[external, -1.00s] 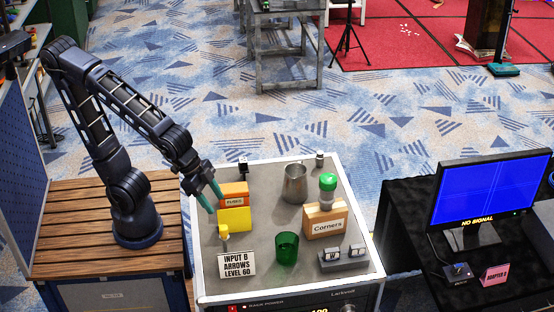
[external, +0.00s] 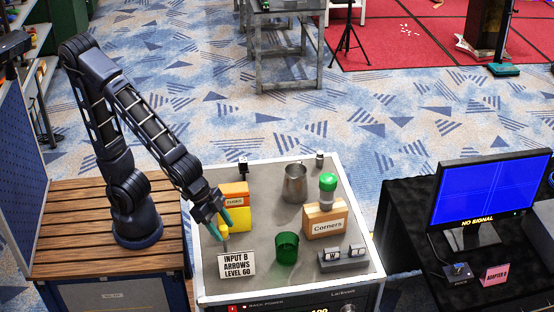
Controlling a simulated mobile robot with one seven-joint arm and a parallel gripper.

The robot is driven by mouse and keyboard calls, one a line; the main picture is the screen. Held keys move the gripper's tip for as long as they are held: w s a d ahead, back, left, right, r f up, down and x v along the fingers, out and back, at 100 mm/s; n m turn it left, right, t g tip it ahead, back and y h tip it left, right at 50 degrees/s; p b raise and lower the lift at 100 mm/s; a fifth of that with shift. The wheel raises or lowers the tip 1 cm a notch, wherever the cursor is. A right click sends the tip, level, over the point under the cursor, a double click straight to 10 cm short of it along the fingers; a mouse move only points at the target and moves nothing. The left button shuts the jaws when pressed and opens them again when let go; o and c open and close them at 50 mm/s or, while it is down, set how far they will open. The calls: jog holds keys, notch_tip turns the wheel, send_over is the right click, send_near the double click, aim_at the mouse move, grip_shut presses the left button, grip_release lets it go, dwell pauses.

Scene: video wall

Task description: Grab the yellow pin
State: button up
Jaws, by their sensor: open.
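The yellow pin (external: 224,232) stands at the left of the grey table top, behind the "INPUT B" sign. My gripper (external: 221,228) is low over it, pointing down, with its teal fingers open. The fingers appear on either side of the pin's upper part and hide some of it. I cannot tell whether they touch it.
Close behind the pin is the orange and yellow fuses box (external: 237,207). The white sign (external: 237,263) stands just in front. A green cup (external: 286,248), a metal cup (external: 295,183) and the "Corners" box (external: 325,222) stand to the right.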

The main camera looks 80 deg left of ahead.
aim_at(227, 234)
jog(key=shift+x, duration=1.75)
jog(key=shift+s+a+f, duration=0.1)
jog(key=shift+s+a, duration=0.05)
jog(key=c, duration=1.1)
